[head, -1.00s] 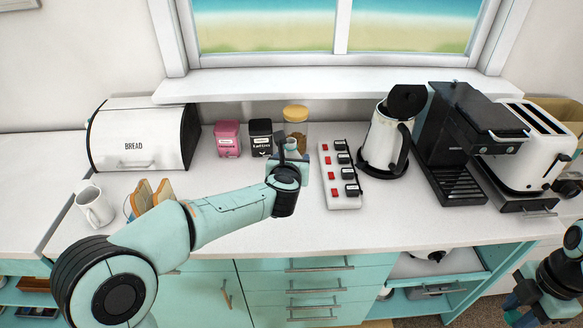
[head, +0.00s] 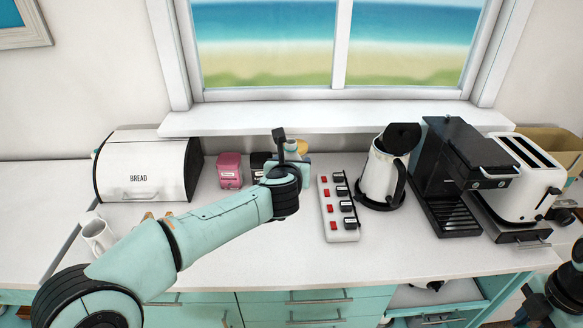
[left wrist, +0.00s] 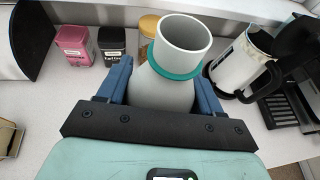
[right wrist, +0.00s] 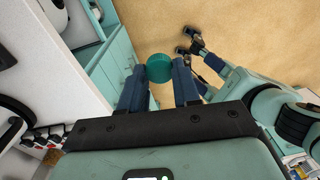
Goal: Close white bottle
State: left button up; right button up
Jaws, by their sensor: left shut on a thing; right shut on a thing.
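The white bottle (left wrist: 178,65) stands upright between the fingers of my left gripper (left wrist: 160,85), which is shut on it. Its round mouth is open and uncovered, with a teal ring around the neck. In the head view only the bottle's top (head: 291,147) shows above my left wrist, over the counter. My right gripper (right wrist: 160,85) is shut on a round teal cap (right wrist: 160,67). It is far from the bottle, over the floor beside the counter front. In the head view, part of my right arm shows at the lower right edge and the cap is not visible.
On the counter (head: 270,255) stand a bread box (head: 148,166), a pink tin (head: 229,170), a power strip (head: 338,207), a kettle (head: 380,172), a coffee machine (head: 450,165) and a toaster (head: 525,165). A mug (head: 97,236) stands at left. The counter's front middle is clear.

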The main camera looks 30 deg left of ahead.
pick_arm(q)
jog(key=shift+r, duration=0.45)
pick_arm(e)
jog(key=shift+r, duration=0.25)
pick_arm(q)
jog(key=o, duration=0.6)
jog(key=shift+c, duration=0.2)
jog(key=c, duration=1)
pick_arm(e)
jog(key=a+f+m, duration=0.4)
jog(key=f+m, duration=0.7)
jog(key=a+f+m, duration=0.4)
jog(key=f+m, duration=0.8)
jog(key=shift+a+m+t+y, duration=0.15)
jog(key=shift+m+t+y, duration=0.15)
jog(key=shift+t, duration=0.1)
